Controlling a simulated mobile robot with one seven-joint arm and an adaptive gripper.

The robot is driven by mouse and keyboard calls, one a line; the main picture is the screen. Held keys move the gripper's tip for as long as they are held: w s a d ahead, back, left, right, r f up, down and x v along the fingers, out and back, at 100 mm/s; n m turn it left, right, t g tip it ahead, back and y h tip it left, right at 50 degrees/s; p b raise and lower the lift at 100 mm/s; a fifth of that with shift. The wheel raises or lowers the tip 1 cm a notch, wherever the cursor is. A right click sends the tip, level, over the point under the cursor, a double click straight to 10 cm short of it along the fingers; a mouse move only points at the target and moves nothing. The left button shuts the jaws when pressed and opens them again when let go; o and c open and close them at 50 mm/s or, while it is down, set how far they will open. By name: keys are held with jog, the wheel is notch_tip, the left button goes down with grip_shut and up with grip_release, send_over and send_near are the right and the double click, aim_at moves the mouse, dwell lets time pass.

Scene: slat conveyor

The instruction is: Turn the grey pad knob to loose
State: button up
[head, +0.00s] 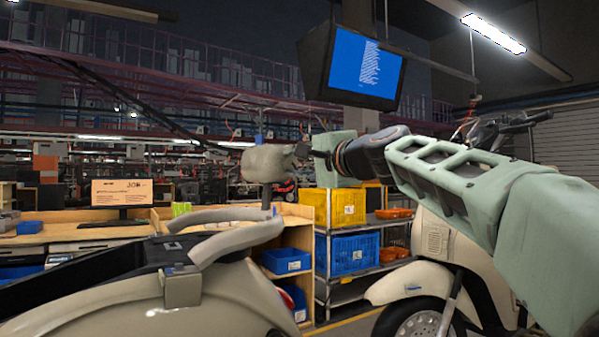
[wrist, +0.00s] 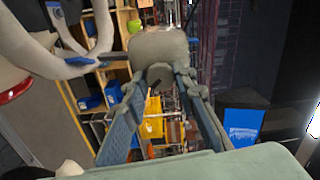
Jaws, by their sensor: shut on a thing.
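The grey pad (head: 264,163) stands on a thin post above the rear of a cream scooter (head: 220,300). It also shows at the top centre of the wrist view (wrist: 158,46). My gripper (head: 304,152) reaches the pad from the right in the head view. In the wrist view, my two blue-grey fingers (wrist: 160,80) close in on a small grey rounded part at the pad's near side, which looks like the knob (wrist: 159,72). The fingertips cover its sides, and no loose or tight mark can be read.
A grey curved rail (head: 240,240) lies below the pad. A shelf rack with yellow (head: 341,207) and blue (head: 350,252) crates stands behind. Another scooter (head: 440,262) is at the right, below my arm. A blue screen (head: 364,67) hangs above.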

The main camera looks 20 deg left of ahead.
jog(key=n+b, duration=0.2)
jog(key=n, duration=0.2)
jog(key=shift+f+n, duration=0.1)
jog(key=shift+n, duration=0.3)
jog(key=shift+n+b, duration=0.75)
jog(key=shift+n, duration=1.25)
jog(key=o, duration=1.2)
jog(key=shift+c, duration=0.2)
jog(key=shift+d, duration=0.1)
jog(key=v, duration=0.7)
jog(key=shift+s+d, duration=0.15)
